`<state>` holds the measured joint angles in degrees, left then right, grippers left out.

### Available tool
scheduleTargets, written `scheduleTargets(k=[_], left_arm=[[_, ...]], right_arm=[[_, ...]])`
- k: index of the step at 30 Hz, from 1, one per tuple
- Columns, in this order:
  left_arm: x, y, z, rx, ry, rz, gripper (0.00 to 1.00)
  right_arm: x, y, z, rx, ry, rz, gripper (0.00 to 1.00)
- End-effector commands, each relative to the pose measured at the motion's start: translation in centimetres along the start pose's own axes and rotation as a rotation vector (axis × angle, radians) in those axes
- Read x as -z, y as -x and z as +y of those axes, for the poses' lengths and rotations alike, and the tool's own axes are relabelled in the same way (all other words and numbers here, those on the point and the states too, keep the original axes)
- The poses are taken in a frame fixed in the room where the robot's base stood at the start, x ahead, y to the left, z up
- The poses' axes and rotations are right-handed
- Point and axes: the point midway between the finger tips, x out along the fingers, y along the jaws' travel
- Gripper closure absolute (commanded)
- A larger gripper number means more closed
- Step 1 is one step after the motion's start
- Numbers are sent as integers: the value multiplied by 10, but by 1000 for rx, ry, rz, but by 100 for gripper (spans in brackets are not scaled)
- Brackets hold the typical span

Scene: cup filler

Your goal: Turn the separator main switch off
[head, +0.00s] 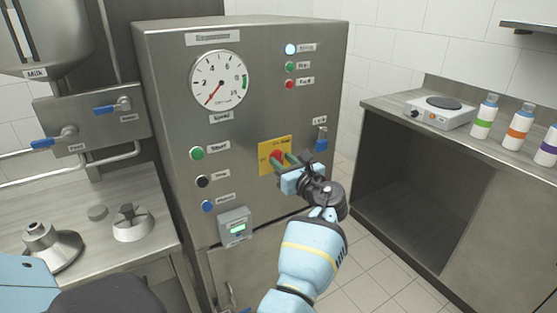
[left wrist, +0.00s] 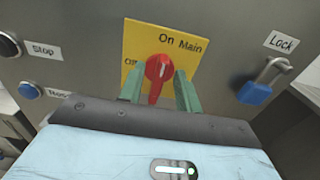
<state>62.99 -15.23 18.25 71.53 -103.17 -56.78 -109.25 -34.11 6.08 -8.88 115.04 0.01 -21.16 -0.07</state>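The main switch is a red rotary knob (left wrist: 158,70) on a yellow plate (left wrist: 195,54) on the separator's steel front. In the left wrist view its white mark points up toward "On"; "Off" is printed to its left. The knob also shows partly in the head view (head: 277,156). My left gripper (left wrist: 160,88) is at the switch, with one green finger on each side of the knob. It looks open, with narrow gaps beside the knob; contact is hard to tell. My right gripper is not in view.
A blue padlock (head: 321,145) hangs under the "Lock" label, right of the switch. Start (head: 197,153), stop (head: 202,181) and blue (head: 208,206) buttons are left. The speed gauge (head: 219,79) needle points low left. A counter with a hotplate (head: 440,112) stands at right.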

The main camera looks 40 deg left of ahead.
Motion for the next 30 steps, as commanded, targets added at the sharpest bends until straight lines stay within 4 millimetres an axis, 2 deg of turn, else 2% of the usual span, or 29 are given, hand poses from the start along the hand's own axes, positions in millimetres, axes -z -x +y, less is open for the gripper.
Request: scheduleTargets(k=[13, 21, 30], left_arm=[[0, 2, -2, -1, 0, -1, 66], [0, 2, -2, -1, 0, 0, 100], [0, 2, -1, -1, 14, 0, 100]], right_arm=[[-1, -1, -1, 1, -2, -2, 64], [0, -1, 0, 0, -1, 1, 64], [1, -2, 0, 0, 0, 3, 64]])
